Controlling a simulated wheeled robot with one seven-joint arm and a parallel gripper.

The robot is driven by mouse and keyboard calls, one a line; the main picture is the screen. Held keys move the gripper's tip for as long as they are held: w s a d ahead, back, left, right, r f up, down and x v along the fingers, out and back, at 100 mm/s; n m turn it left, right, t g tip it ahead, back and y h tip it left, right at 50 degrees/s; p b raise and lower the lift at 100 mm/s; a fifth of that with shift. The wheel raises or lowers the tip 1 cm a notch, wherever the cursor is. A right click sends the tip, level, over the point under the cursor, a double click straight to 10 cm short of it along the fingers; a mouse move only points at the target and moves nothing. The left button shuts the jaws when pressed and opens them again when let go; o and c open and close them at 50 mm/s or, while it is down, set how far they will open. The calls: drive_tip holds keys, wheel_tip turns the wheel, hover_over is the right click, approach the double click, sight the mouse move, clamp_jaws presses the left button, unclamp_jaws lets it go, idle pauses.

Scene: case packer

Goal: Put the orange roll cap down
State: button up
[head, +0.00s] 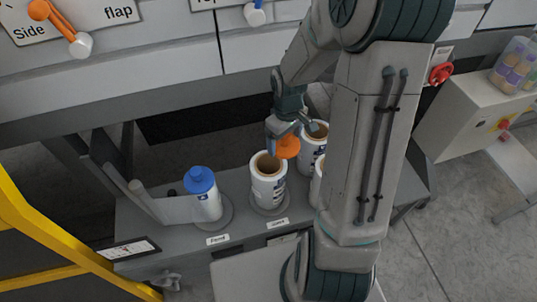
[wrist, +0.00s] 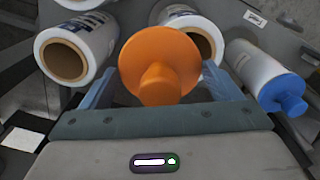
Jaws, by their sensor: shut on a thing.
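The orange roll cap (head: 287,146) is in my gripper (head: 288,131), held above the rolls on the grey bench. In the wrist view the cap (wrist: 160,65) sits between the two blue fingers of my gripper (wrist: 160,90), its knob facing the camera. My gripper is shut on it. Just beside and below the cap in the head view is an uncapped white roll (head: 268,186) with an open brown core. Another uncapped roll (head: 313,148) stands behind to the right, partly hidden by my arm.
A white roll (head: 206,204) with a blue cap (head: 200,180) stands at the left of the bench (head: 150,225). A third uncapped roll is mostly hidden behind my arm. A yellow frame (head: 40,235) is at far left. A machine panel (head: 120,85) overhangs behind.

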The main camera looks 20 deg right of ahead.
drive_tip(key=a+f, duration=0.2)
drive_tip(key=a, duration=0.2)
drive_tip(key=shift+s+a+f, duration=0.1)
drive_tip(key=shift+a+f, duration=0.2)
drive_tip(key=shift+f, duration=0.1)
drive_tip(key=shift+f+p, duration=0.35)
drive_tip(key=shift+f, duration=1.65)
drive_tip(key=shift+f, duration=0.15)
drive_tip(key=o, duration=1)
